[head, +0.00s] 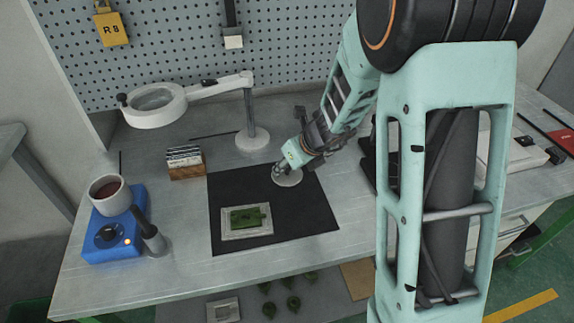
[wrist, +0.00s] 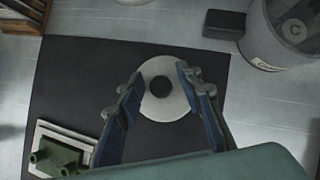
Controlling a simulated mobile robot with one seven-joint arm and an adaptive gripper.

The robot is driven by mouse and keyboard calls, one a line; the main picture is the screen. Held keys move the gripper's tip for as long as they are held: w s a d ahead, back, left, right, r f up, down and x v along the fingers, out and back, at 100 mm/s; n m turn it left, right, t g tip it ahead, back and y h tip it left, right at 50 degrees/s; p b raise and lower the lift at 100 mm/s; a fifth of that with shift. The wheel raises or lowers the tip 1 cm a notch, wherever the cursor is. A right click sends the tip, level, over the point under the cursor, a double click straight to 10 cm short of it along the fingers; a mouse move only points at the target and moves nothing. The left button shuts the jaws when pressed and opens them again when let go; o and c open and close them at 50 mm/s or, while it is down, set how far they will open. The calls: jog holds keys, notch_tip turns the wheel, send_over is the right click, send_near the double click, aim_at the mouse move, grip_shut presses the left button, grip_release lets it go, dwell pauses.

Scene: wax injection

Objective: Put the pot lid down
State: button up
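The pot lid, a pale round disc with a dark knob, lies on the black mat (head: 235,188) near its far right part; it shows in the wrist view (wrist: 161,108) and in the head view (head: 290,181). My gripper (wrist: 160,78) is open just above the lid. Its two fingers stand apart on either side of the knob, with a visible gap around it. In the head view my gripper (head: 280,168) partly covers the lid. The pot (head: 108,191), white with dark red wax inside, stands uncovered on the blue heater (head: 100,243) at the left.
A green mould piece (head: 247,218) rests on a pale square plate on the mat. In the wrist view a grey container (wrist: 280,45) is at upper right.

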jog(key=shift+r+p, duration=0.35)
jog(key=shift+r, duration=0.05)
jog(key=p+v, duration=0.5)
jog(key=v, duration=0.6)
jog(key=shift+s+d+r, duration=0.15)
jog(key=shift+s+d, duration=0.05)
jog(key=shift+s, duration=0.05)
